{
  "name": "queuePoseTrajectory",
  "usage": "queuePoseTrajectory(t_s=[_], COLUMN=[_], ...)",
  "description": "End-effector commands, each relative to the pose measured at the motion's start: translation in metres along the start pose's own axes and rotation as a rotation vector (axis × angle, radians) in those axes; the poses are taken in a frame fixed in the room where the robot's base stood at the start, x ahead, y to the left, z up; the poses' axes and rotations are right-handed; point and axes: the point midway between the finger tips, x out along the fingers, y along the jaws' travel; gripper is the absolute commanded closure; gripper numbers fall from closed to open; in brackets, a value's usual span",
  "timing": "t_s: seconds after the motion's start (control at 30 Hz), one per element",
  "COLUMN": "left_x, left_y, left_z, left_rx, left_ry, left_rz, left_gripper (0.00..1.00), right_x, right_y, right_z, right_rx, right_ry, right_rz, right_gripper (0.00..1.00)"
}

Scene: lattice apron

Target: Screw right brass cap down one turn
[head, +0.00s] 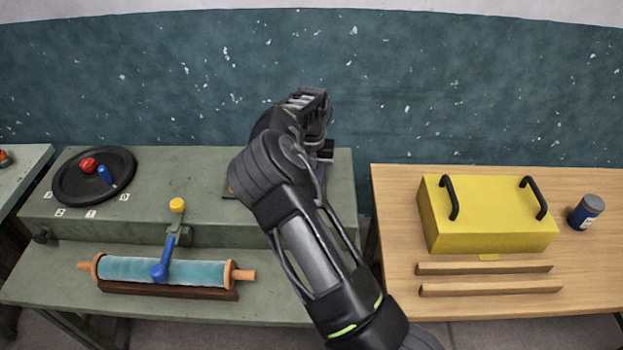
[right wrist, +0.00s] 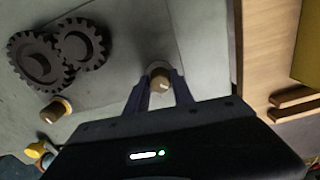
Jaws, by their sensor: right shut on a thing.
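In the right wrist view, the right brass cap (right wrist: 159,82) sits between the fingertips of my right gripper (right wrist: 160,88), which is shut on it. The cap stands on a pale base on a grey plate. A second brass cap (right wrist: 56,110) stands to the left, apart from the gripper. In the head view my right arm covers the caps, and the fingertips of the right gripper are hidden behind the wrist. My left gripper is not in view.
Two dark gears (right wrist: 58,52) lie on the plate beside the caps. In the head view a black round tray (head: 70,190), a teal roller (head: 130,270) and a blue lever (head: 165,258) are left of my arm. A yellow box (head: 490,225) stands on the wooden table (head: 395,285) at right.

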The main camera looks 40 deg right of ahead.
Motion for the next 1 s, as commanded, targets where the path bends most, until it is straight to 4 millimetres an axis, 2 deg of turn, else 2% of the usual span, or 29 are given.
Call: queuePoseTrajectory(t_s=[0.27,0.67,0.7,0.93,1.0], left_x=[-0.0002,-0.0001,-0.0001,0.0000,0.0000], left_y=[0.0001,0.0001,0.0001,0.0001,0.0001], left_z=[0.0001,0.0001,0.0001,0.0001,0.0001], left_rx=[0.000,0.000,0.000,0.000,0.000], left_ry=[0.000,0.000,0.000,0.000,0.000], left_rz=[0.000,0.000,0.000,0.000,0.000], left_gripper=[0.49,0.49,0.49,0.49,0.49], right_x=[-0.0009,-0.0007,-0.0006,-0.0002,0.0000], right_y=[0.0002,0.0007,0.0007,0.0003,0.0001], right_z=[0.0012,0.0007,0.0007,0.0003,0.0002], right_rx=[0.079,0.087,0.087,0.087,0.087], right_ry=[-0.004,-0.002,-0.002,0.000,0.000], right_rz=[-0.001,0.003,0.003,0.002,0.001], right_gripper=[1.00,1.00,0.69,0.50,0.49])
